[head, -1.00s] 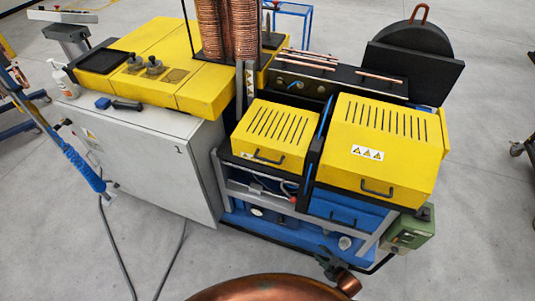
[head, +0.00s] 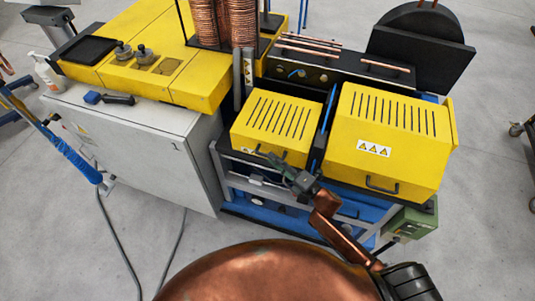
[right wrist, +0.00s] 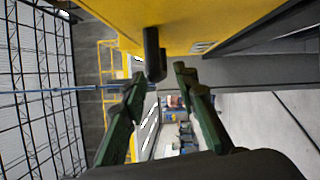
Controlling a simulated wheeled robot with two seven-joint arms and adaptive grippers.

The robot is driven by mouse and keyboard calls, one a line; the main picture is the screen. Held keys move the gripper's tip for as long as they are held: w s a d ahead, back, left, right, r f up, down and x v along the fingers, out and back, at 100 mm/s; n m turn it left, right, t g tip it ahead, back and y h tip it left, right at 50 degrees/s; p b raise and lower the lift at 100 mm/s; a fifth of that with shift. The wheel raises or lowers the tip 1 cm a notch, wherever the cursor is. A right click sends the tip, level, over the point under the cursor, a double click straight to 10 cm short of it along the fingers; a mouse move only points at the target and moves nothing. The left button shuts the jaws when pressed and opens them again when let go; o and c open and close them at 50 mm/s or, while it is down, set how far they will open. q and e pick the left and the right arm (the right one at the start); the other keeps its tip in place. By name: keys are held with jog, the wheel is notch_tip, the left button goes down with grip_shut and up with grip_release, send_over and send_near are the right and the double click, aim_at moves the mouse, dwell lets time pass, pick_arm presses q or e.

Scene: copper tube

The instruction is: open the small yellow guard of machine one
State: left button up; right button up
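The small yellow guard (head: 275,122) of machine one is a slotted yellow cover, down and closed, left of the larger yellow guard. Its dark handle (head: 250,150) is on the front lower edge and partly hidden behind my right gripper (head: 278,163). In the right wrist view, my right gripper (right wrist: 158,78) has its two green fingers spread apart. The black handle (right wrist: 153,50) hangs from the yellow cover between and just beyond the fingertips, not gripped as far as I can tell. My left gripper is not in view.
The larger yellow guard (head: 388,130) with its own handle stands to the right, past a dark divider. A white cabinet (head: 150,150) stands to the left. Copper tubes (head: 310,50) lie behind the guards. A green box (head: 410,222) sits low at the right. Grey floor is in front.

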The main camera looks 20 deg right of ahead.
jog(key=shift+x, duration=0.75)
jog(key=shift+w+a+r, duration=0.1)
jog(key=shift+w+a, duration=0.15)
jog(key=shift+w, duration=0.05)
jog(key=shift+w+a, duration=0.15)
jog(key=shift+w, duration=0.1)
jog(key=shift+w+a, duration=0.1)
jog(key=shift+w, duration=0.05)
grip_shut()
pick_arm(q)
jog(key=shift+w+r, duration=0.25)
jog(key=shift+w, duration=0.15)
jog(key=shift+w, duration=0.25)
